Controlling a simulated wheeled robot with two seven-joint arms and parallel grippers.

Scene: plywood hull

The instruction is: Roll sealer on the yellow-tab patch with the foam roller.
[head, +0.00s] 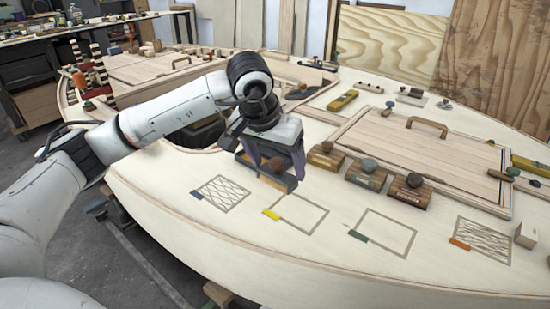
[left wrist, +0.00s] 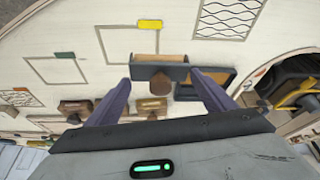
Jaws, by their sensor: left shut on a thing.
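The yellow-tab patch (head: 296,213) is an empty square outline on the pale plywood, its yellow tab (head: 271,214) at the near left corner. In the left wrist view the patch (left wrist: 128,42) lies just past the held tool. A tan strip (left wrist: 158,57) runs along the tool in the left wrist view. The tool is at the patch's far left edge; I cannot tell whether it touches the surface. My right gripper is not in view.
A dark tray (left wrist: 186,91) sits beside the tool. Wooden blocks with round knobs (head: 366,173) stand behind the patches. The green-tab patch (head: 385,232) is empty; the blue-tab (head: 220,193) and orange-tab (head: 480,240) patches carry wavy lines. The near plywood is bare.

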